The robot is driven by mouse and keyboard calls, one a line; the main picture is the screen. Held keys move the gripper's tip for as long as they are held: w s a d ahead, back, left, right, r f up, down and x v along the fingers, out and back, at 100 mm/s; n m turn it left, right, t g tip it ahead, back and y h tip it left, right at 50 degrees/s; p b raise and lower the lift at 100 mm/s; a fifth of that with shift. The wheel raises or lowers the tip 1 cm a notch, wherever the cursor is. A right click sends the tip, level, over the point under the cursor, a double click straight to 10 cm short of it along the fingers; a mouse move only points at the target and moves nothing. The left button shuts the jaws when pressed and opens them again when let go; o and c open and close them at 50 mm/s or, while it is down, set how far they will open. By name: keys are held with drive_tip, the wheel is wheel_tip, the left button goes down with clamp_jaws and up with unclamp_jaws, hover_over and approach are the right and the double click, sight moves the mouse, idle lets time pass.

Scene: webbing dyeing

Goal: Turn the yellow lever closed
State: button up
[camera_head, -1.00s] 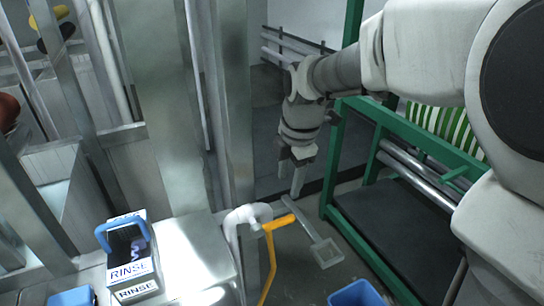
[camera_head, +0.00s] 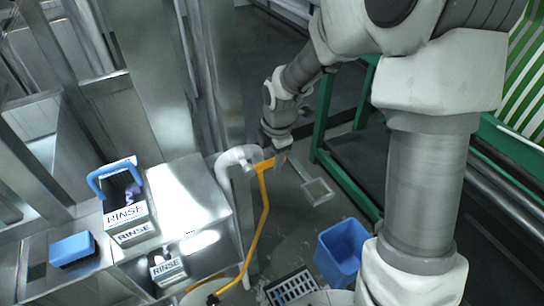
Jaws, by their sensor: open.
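The yellow lever (camera_head: 265,164) sits at the end of a white curved pipe (camera_head: 236,157) beside the metal counter. A long yellow hose-like piece (camera_head: 262,225) runs down from it toward the floor. My gripper (camera_head: 276,157) points down right at the lever, its fingers overlapping the lever's right end in the picture. The gripper is open. Whether a finger touches the lever cannot be told, as the fingers partly hide it.
A box marked RINSE with a blue handle (camera_head: 124,203) and a blue block (camera_head: 72,249) stand on the metal counter at left. A blue bin (camera_head: 342,252) and a floor grate (camera_head: 292,287) are below. A green frame (camera_head: 345,178) stands at right.

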clamp_jaws()
idle(1.4)
